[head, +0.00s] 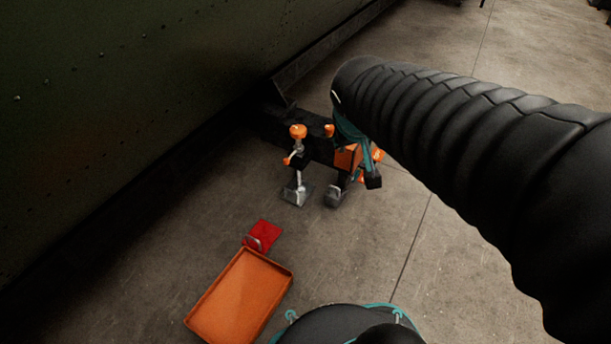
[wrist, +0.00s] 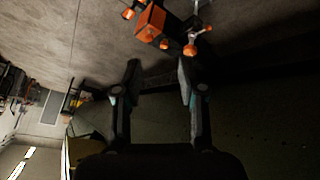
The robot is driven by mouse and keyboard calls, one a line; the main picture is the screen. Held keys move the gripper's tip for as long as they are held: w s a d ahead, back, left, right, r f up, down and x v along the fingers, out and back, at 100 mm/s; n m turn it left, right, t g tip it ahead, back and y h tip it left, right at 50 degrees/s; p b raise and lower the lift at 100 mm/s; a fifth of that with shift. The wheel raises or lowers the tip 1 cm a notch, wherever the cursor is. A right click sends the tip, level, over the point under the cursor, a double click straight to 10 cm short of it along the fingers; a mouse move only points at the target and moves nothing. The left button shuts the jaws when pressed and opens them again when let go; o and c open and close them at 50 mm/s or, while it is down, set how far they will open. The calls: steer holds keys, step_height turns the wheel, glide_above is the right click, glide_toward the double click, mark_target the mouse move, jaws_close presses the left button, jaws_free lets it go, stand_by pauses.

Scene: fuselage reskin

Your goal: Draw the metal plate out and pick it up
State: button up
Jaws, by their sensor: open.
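My gripper (wrist: 158,78) is open in the wrist view, its two dark fingers apart with nothing held between them. In the head view it is mostly hidden behind my black-sleeved arm, close to a dark stand. No metal plate can be picked out with certainty. The dark stand (head: 318,150), with orange knobs and grey metal feet, is by the base of the green riveted fuselage skin (head: 90,90). An orange block (wrist: 150,20) shows beyond my fingers in the wrist view. A dark edge along the skin lies behind the fingers.
An orange tray (head: 240,296) lies on the concrete floor, with a small red flat piece (head: 263,235) at its upper end. The fuselage wall fills the left side of the head view. Bare floor (head: 400,235) lies right of the stand.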

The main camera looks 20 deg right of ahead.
steer(key=w+d+f+n+t+h+p, duration=0.1)
steer(key=w+d, duration=0.1)
steer(key=w, duration=0.6)
steer(key=w+d+f+p, duration=0.1)
steer(key=w+d, duration=0.1)
steer(key=w, duration=0.6)
steer(key=n+g+y+p, duration=0.4)
steer(key=n+y, duration=0.2)
glide_above(297, 201)
steer(key=s+d, duration=0.3)
steer(key=s, duration=0.1)
step_height(297, 201, down, 40)
steer(key=shift+f, duration=0.15)
steer(key=shift+d, duration=0.1)
steer(key=b+x, duration=0.1)
steer(key=x, duration=0.3)
steer(key=b+x, duration=0.1)
steer(key=x, duration=0.4)
steer(key=b+x, duration=0.1)
steer(key=x, duration=0.3)
steer(key=shift+w+a+f, duration=0.2)
steer(key=shift+w+a, duration=0.05)
steer(key=shift+w, duration=0.2)
